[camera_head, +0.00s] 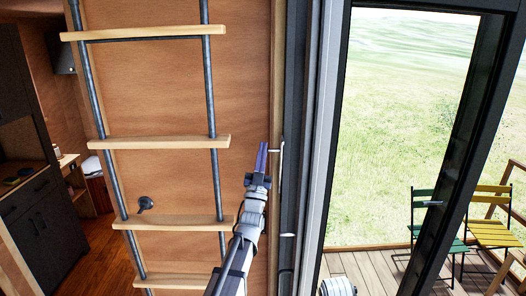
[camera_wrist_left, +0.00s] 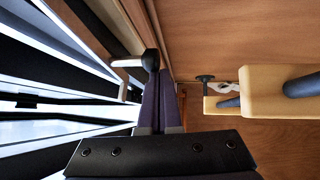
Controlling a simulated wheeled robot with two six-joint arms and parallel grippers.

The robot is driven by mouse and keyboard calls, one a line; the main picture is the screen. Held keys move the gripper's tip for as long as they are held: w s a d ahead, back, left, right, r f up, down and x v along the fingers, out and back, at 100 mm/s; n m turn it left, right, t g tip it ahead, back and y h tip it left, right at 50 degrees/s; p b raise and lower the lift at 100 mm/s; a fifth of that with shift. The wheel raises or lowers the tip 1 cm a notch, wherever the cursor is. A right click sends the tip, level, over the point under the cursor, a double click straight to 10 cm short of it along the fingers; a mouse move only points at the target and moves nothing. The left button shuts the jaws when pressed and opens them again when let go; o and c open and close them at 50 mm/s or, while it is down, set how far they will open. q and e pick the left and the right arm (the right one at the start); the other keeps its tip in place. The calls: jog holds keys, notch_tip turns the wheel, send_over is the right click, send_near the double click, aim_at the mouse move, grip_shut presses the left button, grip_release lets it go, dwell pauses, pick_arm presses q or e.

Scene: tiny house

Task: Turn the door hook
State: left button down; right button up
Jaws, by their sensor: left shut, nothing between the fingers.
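A thin, pale door hook (camera_head: 281,150) is on the dark frame beside the wooden wall, in the middle of the head view. In the left wrist view, what looks like the same hook (camera_wrist_left: 128,63) is a light bar reaching left from a dark round end, with its tip bent. My left gripper (camera_head: 262,160) has its purple fingers pointing up, just left of the hook. In the left wrist view the left gripper's fingers (camera_wrist_left: 158,92) are together with nothing between them, close by the hook's dark end. I cannot tell whether they touch. My right gripper is out of view.
A ladder (camera_head: 160,140) with wooden rungs stands left of my left arm; a rung (camera_wrist_left: 265,92) is close in the left wrist view. A small pale fitting (camera_head: 288,235) is lower on the frame. The glass door (camera_head: 400,120) is at right, with green (camera_head: 432,215) and yellow (camera_head: 490,230) chairs outside.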

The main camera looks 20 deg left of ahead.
pick_arm(q)
jog(key=s+d, duration=0.2)
jog(key=s, duration=1.1)
notch_tip(320, 180, down, 10)
jog(key=n+y+b, duration=0.1)
jog(key=n+b, duration=0.2)
jog(key=b, duration=0.5)
jog(key=shift+w+r+g+y+b, duration=0.15)
jog(key=shift+r+g+y+b, duration=0.15)
jog(key=shift+y+b, duration=0.1)
jog(key=w+f+p+x, duration=0.2)
jog(key=p+x, duration=0.4)
jog(key=x, duration=0.7)
jog(key=shift+a+f+p, duration=0.15)
jog(key=shift+a+p, duration=0.05)
jog(key=shift+p, duration=0.2)
jog(key=shift+s, duration=0.1)
